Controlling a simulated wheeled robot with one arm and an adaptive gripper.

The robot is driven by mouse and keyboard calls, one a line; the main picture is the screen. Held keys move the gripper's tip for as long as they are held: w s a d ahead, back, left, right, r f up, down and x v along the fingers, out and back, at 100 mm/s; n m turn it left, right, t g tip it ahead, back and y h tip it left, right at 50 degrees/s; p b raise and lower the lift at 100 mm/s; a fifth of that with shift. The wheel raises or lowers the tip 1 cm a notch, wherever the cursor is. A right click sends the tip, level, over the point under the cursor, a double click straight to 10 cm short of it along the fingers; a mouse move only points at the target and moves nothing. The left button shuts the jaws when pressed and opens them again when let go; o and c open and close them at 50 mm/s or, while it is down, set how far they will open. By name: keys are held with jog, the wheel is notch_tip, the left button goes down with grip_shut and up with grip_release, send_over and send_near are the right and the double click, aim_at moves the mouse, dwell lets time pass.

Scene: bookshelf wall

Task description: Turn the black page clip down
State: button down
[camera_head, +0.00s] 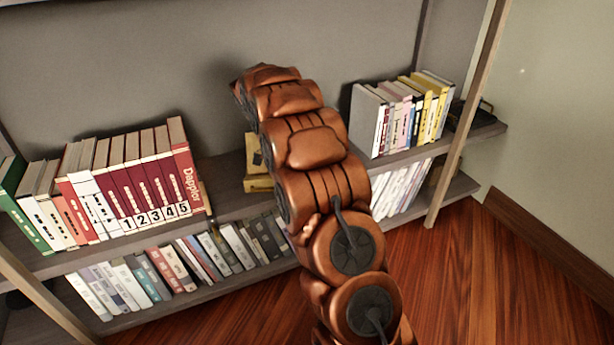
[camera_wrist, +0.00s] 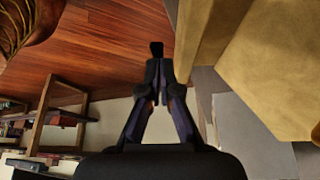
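My gripper (camera_wrist: 158,72) points up the wrist view, its two dark fingers drawn close together at the tips. A small black piece (camera_wrist: 157,48) shows just past the fingertips, in line with them. I cannot tell whether it is the page clip or whether the fingers touch it. A yellow block-like object (camera_head: 258,180) stands on the upper shelf, partly behind my arm in the head view. A large yellow surface (camera_wrist: 272,65) fills the right of the wrist view, beside the fingers. In the head view my arm hides my gripper, and I cannot make out a clip.
The upper shelf (camera_head: 228,205) holds red numbered books (camera_head: 150,178) at left and mixed books (camera_head: 405,115) at right. The lower shelf holds more books (camera_head: 180,268). A wooden post (camera_head: 465,125) stands at the right. The wooden floor (camera_head: 490,270) is clear at the front right.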

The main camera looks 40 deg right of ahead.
jog(key=shift+w+a+f+g+h+b, duration=0.15)
jog(key=shift+a+f+g+h+b, duration=0.2)
jog(key=shift+h+b, duration=0.25)
jog(key=shift+w+a+f+g+h+b, duration=0.15)
jog(key=shift+f+g+h+b, duration=0.1)
jog(key=shift+f+h+b, duration=0.3)
jog(key=shift+b, duration=0.4)
jog(key=shift+a, duration=0.15)
jog(key=shift+f+b, duration=0.1)
jog(key=shift+b, duration=0.2)
jog(key=shift+s+d+b, duration=0.35)
jog(key=shift+s+d, duration=0.05)
jog(key=shift+d, duration=0.35)
jog(key=shift+r, duration=0.4)
jog(key=r, duration=0.4)
jog(key=shift+w+a+r+p, duration=0.25)
jog(key=shift+w+a+p, duration=0.15)
jog(key=a+p+v, duration=0.1)
jog(key=p+v, duration=0.1)
jog(key=v, duration=0.6)
jog(key=shift+w+p, duration=0.3)
jog(key=shift+p, duration=0.1)
jog(key=shift+a+f, duration=0.1)
jog(key=shift+a, duration=0.05)
